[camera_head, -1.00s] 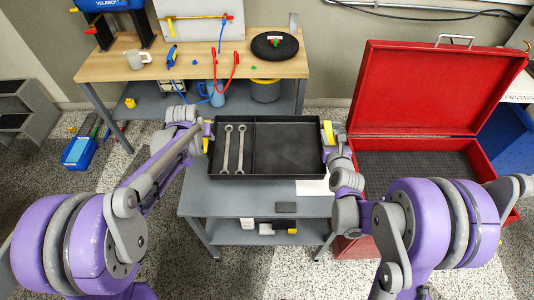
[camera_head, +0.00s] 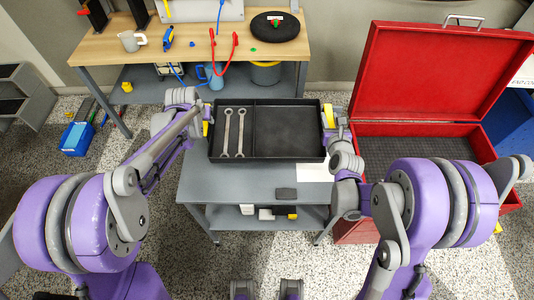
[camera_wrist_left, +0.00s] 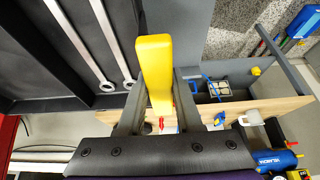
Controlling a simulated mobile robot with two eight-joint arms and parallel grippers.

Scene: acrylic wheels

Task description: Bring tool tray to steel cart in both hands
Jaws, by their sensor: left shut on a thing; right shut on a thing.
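The black tool tray (camera_head: 265,160) has two compartments. Two wrenches (camera_head: 233,135) lie in its left one; the right one is empty. It is level over the grey steel cart (camera_head: 235,190); I cannot tell if it touches the top. My left gripper (camera_head: 207,125) is shut on the tray's left yellow handle. In the left wrist view this yellow handle (camera_wrist_left: 155,70) sits between the fingers, beside the wrenches (camera_wrist_left: 85,45). My right gripper (camera_head: 330,120) is shut on the right yellow handle, partly hidden by the wrist.
A wooden workbench (camera_head: 190,60) stands behind. A large open red case (camera_head: 430,70) stands at right. A blue bin (camera_head: 77,140) is on the floor at left.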

